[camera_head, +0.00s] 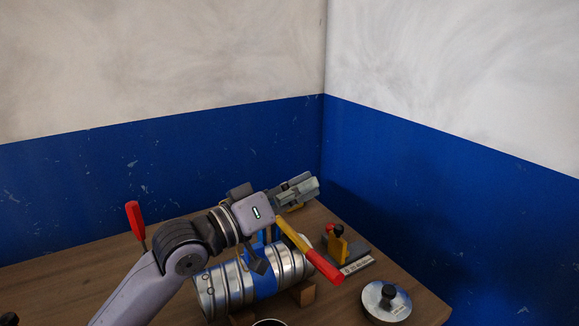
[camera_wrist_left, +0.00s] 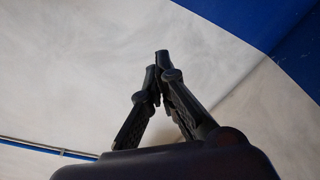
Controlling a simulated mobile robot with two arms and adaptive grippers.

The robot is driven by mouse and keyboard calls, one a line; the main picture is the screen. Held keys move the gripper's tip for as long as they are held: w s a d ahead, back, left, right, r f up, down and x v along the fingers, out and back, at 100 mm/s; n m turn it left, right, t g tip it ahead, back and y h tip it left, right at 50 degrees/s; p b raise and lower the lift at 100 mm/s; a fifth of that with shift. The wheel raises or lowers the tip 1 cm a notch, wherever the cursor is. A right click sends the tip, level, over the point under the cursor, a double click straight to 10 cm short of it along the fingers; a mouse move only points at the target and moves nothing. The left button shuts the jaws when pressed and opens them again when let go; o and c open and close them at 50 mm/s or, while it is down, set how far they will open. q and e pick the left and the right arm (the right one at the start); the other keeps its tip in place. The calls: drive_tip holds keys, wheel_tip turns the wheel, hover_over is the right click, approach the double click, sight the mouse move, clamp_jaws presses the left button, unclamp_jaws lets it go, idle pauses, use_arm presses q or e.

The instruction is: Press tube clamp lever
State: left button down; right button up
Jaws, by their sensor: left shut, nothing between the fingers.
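A silver spiral duct (camera_head: 219,284) lies on the wooden table with a blue band (camera_head: 264,283) around its middle. A clamp lever with a yellow arm and red grip (camera_head: 323,265) slants down to the right over the duct. My left gripper (camera_head: 313,187) is above and behind the duct, past the lever's upper end, apart from the red grip. In the left wrist view its fingers (camera_wrist_left: 162,62) meet at the tips, shut on nothing, against the wall. My forearm hides part of the duct and clamp. The right gripper is not in view.
A second red handle (camera_head: 134,220) stands upright at the left. A yellow and black toggle clamp (camera_head: 338,246) with a red tip stands right of the duct. A round metal cap (camera_head: 386,300) lies at the front right. Blue and white walls close off the back.

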use_arm(q)
drive_tip(key=s+d+f+m+b, duration=0.2)
drive_tip(key=s+f+m+b, duration=0.1)
drive_tip(key=f, duration=0.3)
drive_tip(key=shift+s+f+m, duration=0.15)
drive_tip(key=shift+f+m, duration=0.15)
drive_tip(key=shift+m, duration=0.2)
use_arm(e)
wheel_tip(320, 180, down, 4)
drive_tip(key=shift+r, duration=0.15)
use_arm(q)
drive_tip(key=shift+d+h, duration=0.1)
drive_tip(key=shift+h, duration=0.2)
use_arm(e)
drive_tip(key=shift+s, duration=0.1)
use_arm(q)
wheel_tip(320, 180, up, 5)
drive_tip(key=p, duration=0.5)
drive_tip(key=f+b+v, duration=0.1)
drive_tip(key=b+v, duration=0.3)
drive_tip(key=v, duration=0.5)
drive_tip(key=shift+w+a, duration=0.25)
drive_tip(key=shift+a, duration=0.1)
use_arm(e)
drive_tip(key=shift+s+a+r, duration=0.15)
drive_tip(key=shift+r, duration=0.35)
